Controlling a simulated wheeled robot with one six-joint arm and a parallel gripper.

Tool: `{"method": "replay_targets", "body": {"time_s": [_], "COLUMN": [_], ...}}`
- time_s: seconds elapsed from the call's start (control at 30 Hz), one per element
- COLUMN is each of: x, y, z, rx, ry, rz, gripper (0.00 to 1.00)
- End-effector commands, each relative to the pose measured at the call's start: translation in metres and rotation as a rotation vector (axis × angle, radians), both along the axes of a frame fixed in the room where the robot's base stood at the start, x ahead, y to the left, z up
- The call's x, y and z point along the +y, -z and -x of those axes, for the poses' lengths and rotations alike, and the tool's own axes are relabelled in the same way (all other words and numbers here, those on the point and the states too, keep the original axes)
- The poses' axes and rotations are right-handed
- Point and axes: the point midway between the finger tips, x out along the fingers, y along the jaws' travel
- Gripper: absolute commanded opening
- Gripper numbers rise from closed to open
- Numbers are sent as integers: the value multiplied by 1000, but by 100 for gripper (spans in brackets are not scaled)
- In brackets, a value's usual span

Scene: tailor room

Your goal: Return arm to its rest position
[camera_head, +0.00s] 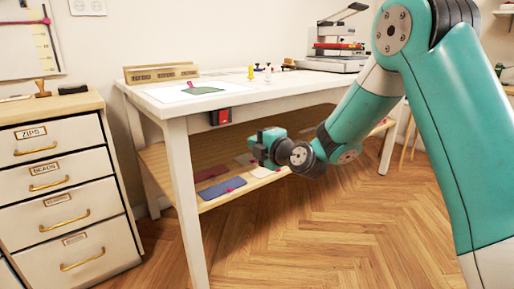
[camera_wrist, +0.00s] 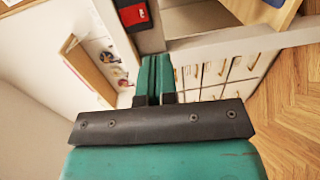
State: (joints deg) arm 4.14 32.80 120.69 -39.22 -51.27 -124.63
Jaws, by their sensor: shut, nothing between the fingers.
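My teal arm reaches in from the right in the head view. My gripper (camera_head: 256,145) hangs in front of the white table (camera_head: 171,122), below its top and above the lower wooden shelf (camera_head: 216,150). In the wrist view the two teal fingers of my gripper (camera_wrist: 155,72) are together, with nothing between them. The gripper appears clear of the table and shelf.
A drawer cabinet (camera_head: 56,192) stands at the left. A red and black box (camera_head: 220,117) is fixed under the tabletop edge. Flat cloth pieces (camera_head: 221,188) lie on the shelf. A press machine (camera_head: 336,48) stands on the table. The wooden floor (camera_head: 310,235) in front is clear.

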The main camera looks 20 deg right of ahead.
Motion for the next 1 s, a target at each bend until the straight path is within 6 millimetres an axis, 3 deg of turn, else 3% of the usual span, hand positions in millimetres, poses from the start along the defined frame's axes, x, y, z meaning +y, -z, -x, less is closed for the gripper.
{"method": "replay_targets", "body": {"time_s": [0.53,0.67,0.77,0.83,1.0], "x": [0,9,32,53,95], "y": [1,-3,-10,-14,-18], "z": [6,12,32,56,143], "rx": [0,36,158,308,793], "ry": [-4,-30,-95,-145,-152], "rz": [0,-36,-134,-233,-467], "gripper": [0,0,0,0,0]}}
